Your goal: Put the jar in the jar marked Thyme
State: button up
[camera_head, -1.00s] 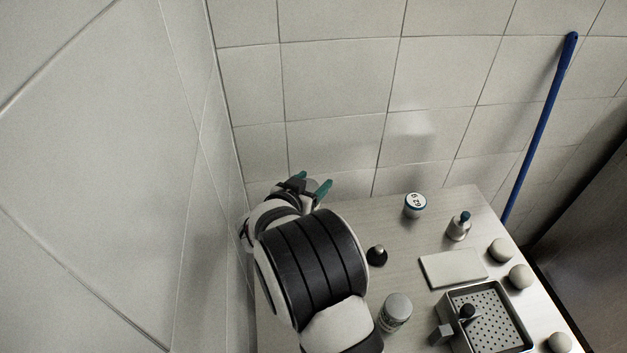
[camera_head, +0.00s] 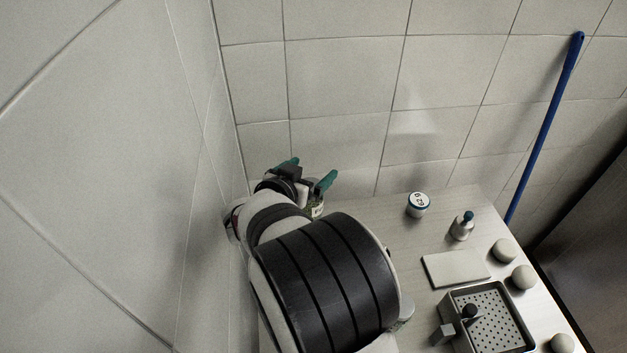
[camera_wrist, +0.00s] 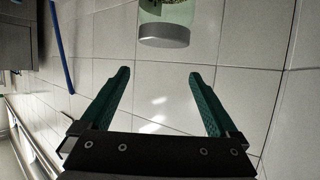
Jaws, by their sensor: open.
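My gripper (camera_head: 306,172) is open and empty, with green fingers, at the far left end of the counter by the tiled wall. In the wrist view my gripper (camera_wrist: 158,73) has its fingers apart. A clear glass jar (camera_wrist: 165,12) with greenish contents and a grey metal lid shows at the top edge, beyond the fingertips and not between them; the rest of it is cut off. In the head view a small part of a jar (camera_head: 317,210) seems to show below the right finger. A grey-lidded jar (camera_head: 404,309) is mostly hidden behind my arm. No Thyme marking is readable.
On the counter stand a white-topped round timer (camera_head: 417,204), a small bottle (camera_head: 461,227), a flat pale board (camera_head: 455,268), a perforated basket (camera_head: 490,316) and several round pale objects (camera_head: 504,250). A blue pole (camera_head: 545,130) leans on the wall.

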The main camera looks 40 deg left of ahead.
notch_tip(320, 180, up, 3)
jog(key=shift+f, duration=0.1)
jog(key=shift+w+d, duration=0.15)
jog(key=w+d+r+m+g+y, duration=0.1)
jog(key=d+r+g+y, duration=0.4)
jog(key=d, duration=0.7)
jog(key=s+d+f+m+g+h, duration=0.3)
jog(key=s+d+g, duration=0.1)
jog(key=s+d, duration=0.9)
jog(key=s+d+f+m+g+h, duration=0.2)
jog(key=s+d+f+m+g, duration=0.1)
jog(key=s+d, duration=1)
jog(key=shift+s+f+m+g+h, duration=0.25)
jog(key=shift+m+g+h, duration=0.15)
jog(key=shift+g, duration=0.4)
